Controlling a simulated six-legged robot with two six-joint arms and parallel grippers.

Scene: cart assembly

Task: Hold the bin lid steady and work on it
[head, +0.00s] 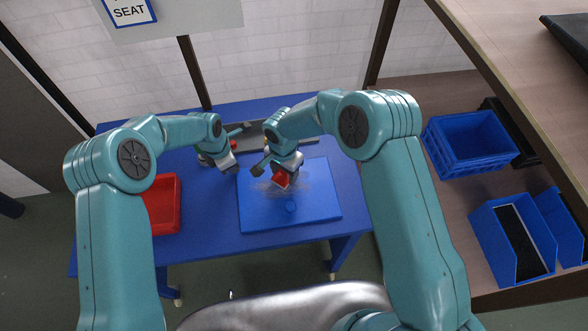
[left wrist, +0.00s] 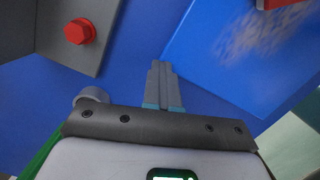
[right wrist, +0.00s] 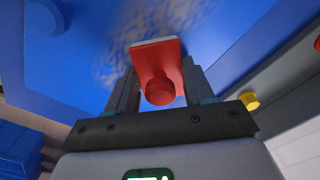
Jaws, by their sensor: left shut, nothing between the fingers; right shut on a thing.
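The bin lid (head: 262,213) is a flat blue panel lying on the blue table, with a small round blue knob (head: 291,207) near its front. A grey-brown smudge (right wrist: 150,25) marks its surface. My right gripper (head: 284,176) is shut on a red block with a round red handle (right wrist: 160,92), held over the smudged part of the lid. I cannot tell if the block touches the lid. My left gripper (head: 232,168) is shut and empty by the lid's left edge. In the left wrist view its closed fingertips (left wrist: 161,68) are close beside the lid (left wrist: 215,60).
A red tray (head: 177,205) stands on the table at the left. A grey holder (head: 308,130) with red and yellow pieces lies along the back. A blue crate (head: 470,140) and blue bins (head: 512,240) stand on the wooden shelf at the right.

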